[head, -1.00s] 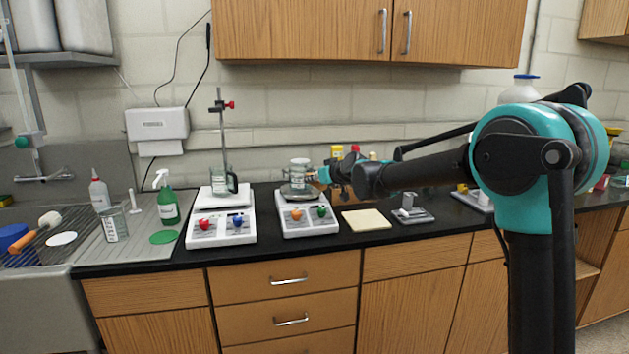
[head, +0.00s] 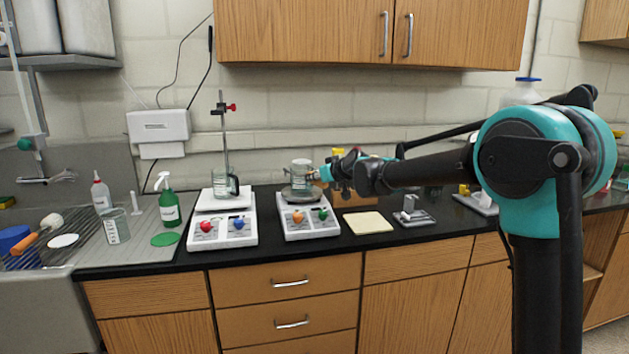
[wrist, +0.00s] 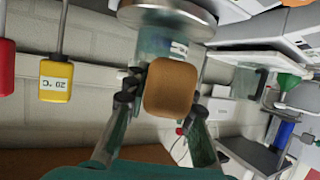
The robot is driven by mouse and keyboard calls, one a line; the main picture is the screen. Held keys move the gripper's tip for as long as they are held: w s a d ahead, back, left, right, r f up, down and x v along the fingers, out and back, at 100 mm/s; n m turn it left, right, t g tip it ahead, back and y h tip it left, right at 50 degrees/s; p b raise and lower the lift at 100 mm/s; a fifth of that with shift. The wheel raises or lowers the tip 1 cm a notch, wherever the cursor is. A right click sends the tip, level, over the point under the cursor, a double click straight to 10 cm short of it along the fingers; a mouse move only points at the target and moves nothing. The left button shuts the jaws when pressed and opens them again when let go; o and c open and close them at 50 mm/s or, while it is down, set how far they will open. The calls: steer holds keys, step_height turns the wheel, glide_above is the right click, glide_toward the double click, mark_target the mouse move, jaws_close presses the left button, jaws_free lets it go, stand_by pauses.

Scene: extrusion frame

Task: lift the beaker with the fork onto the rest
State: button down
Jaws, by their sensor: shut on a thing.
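The clear glass beaker (head: 300,168) is upright at the right-hand hotplate's metal top (head: 300,195). Whether it touches the top or hangs just above it, I cannot tell. My gripper (head: 328,174) is at the beaker's right side. In the wrist view my gripper (wrist: 163,95) is shut on a brown block-like handle (wrist: 172,88), taken to be the fork's. The beaker's glass (wrist: 155,42) shows behind it, near the round metal plate (wrist: 170,12). The fork's prongs are hidden. A flat cream pad (head: 367,222) lies right of the hotplate; I cannot tell whether it is the rest.
Left stands another hotplate (head: 222,232) with a beaker (head: 221,183) and a clamp stand (head: 223,130). A small grey stand (head: 412,213) is right of the pad. Yellow (wrist: 56,82) and red (wrist: 5,68) labelled objects show in the wrist view. The counter's front strip is clear.

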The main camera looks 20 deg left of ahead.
steer(key=shift+r, duration=0.3)
steer(key=shift+r, duration=0.3)
steer(key=shift+r, duration=1.25)
stand_by(0.5)
steer(key=d, duration=2.5)
steer(key=shift+s, duration=0.15)
stand_by(2.1)
stand_by(0.6)
